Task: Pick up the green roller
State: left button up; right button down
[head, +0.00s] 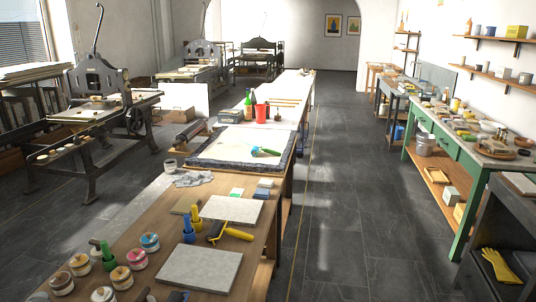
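A small roller with a green handle (268,152) and a bluish head lies on the light slab inside the dark-rimmed tray (288,163) on the long wooden table. A second roller, with a yellow handle (238,234) and a dark head, lies nearer on the same table. A green upright object (108,256) stands among the jars at the near left; I cannot tell exactly what it is. Neither of my grippers shows in the head view.
The long table (262,225) holds grey slabs (200,270), jars (122,277), a grey cloth (193,179) and a red cup (261,113). Printing presses (100,95) stand at left. A green workbench (450,160) stands at right. The floor aisle (345,190) between is clear.

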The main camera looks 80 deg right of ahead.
aim_at(269, 151)
jog(key=k, duration=0.75)
jog(key=z, duration=2.2)
jog(key=i+l, duration=1.95)
jog(key=l, duration=0.1)
